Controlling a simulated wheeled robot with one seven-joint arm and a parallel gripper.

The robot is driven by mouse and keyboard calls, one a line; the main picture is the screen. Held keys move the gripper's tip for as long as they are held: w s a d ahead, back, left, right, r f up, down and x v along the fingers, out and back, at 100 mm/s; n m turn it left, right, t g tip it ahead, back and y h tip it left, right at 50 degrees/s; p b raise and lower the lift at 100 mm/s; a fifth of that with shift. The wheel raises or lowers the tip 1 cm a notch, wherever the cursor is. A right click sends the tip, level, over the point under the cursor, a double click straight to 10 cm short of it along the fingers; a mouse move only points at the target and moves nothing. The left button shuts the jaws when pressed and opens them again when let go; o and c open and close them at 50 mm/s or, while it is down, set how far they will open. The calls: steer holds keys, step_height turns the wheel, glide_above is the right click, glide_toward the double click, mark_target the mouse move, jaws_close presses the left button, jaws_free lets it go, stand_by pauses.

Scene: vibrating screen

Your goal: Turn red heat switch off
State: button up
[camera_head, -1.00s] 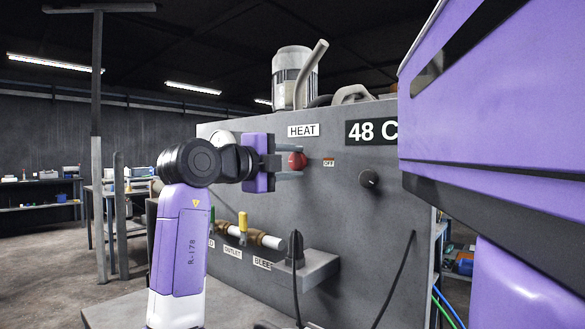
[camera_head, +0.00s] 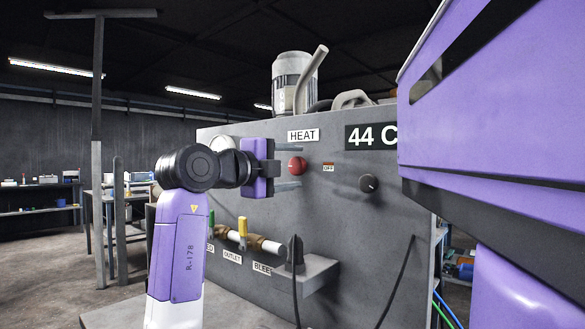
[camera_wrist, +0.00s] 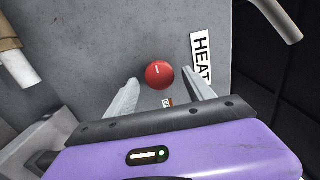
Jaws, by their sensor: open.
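The red heat switch (camera_head: 298,166) is a round knob on the grey panel, below the HEAT label (camera_head: 303,135). A small OFF label (camera_head: 328,167) is to its right in the head view. My gripper (camera_head: 287,167) is open, with one finger above and one below the switch's level. In the wrist view, the switch (camera_wrist: 159,74) shows between and beyond the fingertips, with clear gaps to both. It bears a short white mark. The display (camera_head: 371,136) reads 44 C.
A black knob (camera_head: 369,183) is on the panel to the right. A motor (camera_head: 291,80) stands behind the panel top.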

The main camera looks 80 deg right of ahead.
steer(key=v, duration=0.7)
steer(key=shift+a, duration=0.3)
steer(key=shift+w, duration=0.15)
